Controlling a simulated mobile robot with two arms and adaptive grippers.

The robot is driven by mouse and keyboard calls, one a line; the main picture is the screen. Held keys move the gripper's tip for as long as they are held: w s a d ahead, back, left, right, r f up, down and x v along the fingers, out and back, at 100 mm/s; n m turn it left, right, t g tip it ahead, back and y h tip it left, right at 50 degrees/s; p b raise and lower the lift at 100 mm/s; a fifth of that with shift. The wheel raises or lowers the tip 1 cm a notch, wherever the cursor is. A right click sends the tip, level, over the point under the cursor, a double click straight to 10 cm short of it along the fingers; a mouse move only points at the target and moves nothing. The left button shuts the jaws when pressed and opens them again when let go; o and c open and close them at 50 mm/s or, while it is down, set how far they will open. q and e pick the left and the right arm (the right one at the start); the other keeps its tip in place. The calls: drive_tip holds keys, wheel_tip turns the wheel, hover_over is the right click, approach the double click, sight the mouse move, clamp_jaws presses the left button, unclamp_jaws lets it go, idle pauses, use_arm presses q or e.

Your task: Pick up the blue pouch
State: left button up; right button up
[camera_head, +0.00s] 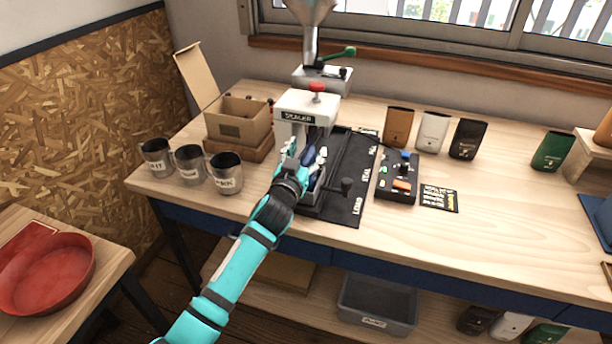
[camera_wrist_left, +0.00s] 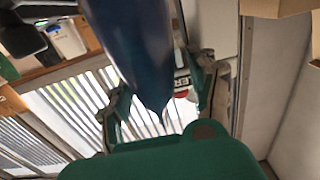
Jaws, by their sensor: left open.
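The blue pouch (camera_wrist_left: 142,50) looks large and dark blue in the left wrist view, between the two fingers of my left gripper (camera_wrist_left: 163,95). Its upper part runs out of that picture. In the head view only a narrow dark blue strip of the pouch (camera_head: 315,180) shows; my gripper hides the rest. My left gripper (camera_head: 306,158) is open around the pouch at the front of the white sealer (camera_head: 297,117). I cannot tell whether the fingers touch it. My right gripper is not in view.
Three metal cups (camera_head: 190,165) and an open cardboard box (camera_head: 238,122) stand left of the sealer. A black mat (camera_head: 346,190) and a control box (camera_head: 398,180) lie to its right. Brown, white, black and green pouches (camera_head: 552,151) stand at the back.

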use_arm(q)
clamp_jaws()
idle(0.4)
